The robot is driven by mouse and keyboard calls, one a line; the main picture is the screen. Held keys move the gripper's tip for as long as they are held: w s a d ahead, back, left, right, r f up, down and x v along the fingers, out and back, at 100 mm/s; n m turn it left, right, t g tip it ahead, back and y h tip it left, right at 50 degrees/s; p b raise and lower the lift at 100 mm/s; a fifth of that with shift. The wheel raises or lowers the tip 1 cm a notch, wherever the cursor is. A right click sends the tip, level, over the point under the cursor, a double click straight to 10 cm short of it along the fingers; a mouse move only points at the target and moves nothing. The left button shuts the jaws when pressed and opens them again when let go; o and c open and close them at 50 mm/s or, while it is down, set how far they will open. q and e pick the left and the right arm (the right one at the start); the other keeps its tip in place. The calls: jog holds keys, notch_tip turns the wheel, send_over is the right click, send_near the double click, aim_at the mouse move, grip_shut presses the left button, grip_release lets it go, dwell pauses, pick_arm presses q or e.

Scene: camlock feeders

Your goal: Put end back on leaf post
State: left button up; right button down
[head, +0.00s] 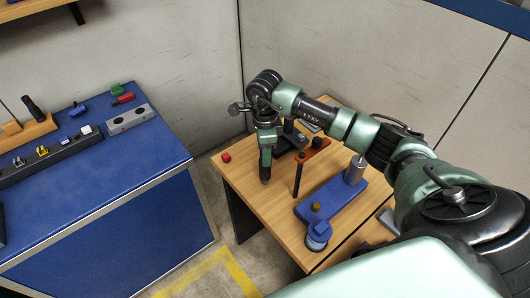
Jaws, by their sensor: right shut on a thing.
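My right gripper (265,178) points down over the left part of the wooden table. It is shut on a small dark piece at its tip, too small and covered to make out. To its right, an orange-red bar (314,154) reaches back from a dark upright post (297,181). I cannot tell which part is the leaf post or the end. A blue plate (336,202) carries a grey cylinder (354,171), a small brown block (316,206) and a round blue part (318,233) at its near end. My left gripper is out of view.
A red cube (226,157) lies at the wooden table's (253,207) left edge. A dark block (288,144) stands behind the gripper. A blue bench (100,180) with several small parts is at the left, across a floor gap. Grey walls close off the back.

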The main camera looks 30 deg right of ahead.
jog(key=shift+f+b, duration=0.55)
jog(key=shift+f, duration=0.1)
jog(key=shift+f+b, duration=0.85)
jog(key=shift+f, duration=0.2)
jog(key=c, duration=0.9)
grip_release()
jog(key=shift+r, duration=0.1)
notch_tip(320, 180, up, 7)
jog(key=shift+f+b, duration=0.1)
jog(key=shift+b, duration=0.85)
jog(key=shift+r, duration=0.75)
jog(key=shift+r+p, duration=1.25)
jog(key=shift+r, duration=0.5)
jog(key=shift+f, duration=0.1)
